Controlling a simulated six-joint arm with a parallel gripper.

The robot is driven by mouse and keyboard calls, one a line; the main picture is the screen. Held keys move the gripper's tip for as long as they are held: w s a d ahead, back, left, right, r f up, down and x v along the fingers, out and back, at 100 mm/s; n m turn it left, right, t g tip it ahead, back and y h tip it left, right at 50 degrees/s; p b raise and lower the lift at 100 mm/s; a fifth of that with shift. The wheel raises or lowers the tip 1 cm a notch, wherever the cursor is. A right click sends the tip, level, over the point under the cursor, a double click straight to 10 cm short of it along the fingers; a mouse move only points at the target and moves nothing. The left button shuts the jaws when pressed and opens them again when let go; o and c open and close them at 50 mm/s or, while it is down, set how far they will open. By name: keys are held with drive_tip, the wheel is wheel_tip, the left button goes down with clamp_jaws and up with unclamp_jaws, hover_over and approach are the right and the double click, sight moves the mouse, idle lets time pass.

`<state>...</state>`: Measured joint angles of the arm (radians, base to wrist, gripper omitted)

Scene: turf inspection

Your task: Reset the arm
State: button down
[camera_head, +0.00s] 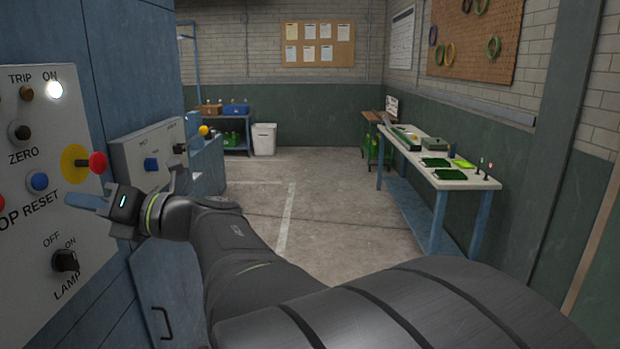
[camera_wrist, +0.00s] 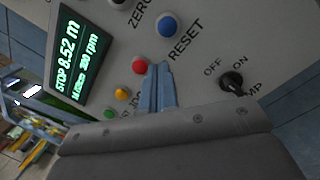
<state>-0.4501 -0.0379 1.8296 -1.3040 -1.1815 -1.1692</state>
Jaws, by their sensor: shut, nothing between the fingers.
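My arm reaches to the left toward a grey control panel (camera_head: 30,285). My gripper (camera_head: 72,200) is shut and empty, its blue fingers pointing at the panel. In the wrist view the gripper (camera_wrist: 160,68) has its fingertips close to a red button; I cannot tell whether they touch it. The blue button by the word RESET (camera_head: 38,181) is just left of the fingertips in the head view. It also shows in the wrist view (camera_wrist: 167,26), above the fingertips.
A red mushroom button on a yellow disc (camera_head: 76,162) sticks out above my gripper. The LAMP knob (camera_head: 65,261) is below. A lit white lamp (camera_head: 55,90) is by ON. A second control box (camera_head: 158,155) stands beyond. A workbench (camera_head: 465,181) stands right; the floor between is clear.

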drive_tip(key=shift+w+d+r+n, duration=0.15)
drive_tip(key=shift+d+n, duration=0.2)
drive_tip(key=shift+d, duration=0.05)
drive_tip(key=shift+w+d+r+n, duration=0.1)
drive_tip(key=shift+w+d+n, duration=0.05)
drive_tip(key=shift+d+n, duration=0.25)
drive_tip(key=c, duration=2.1)
unclamp_jaws()
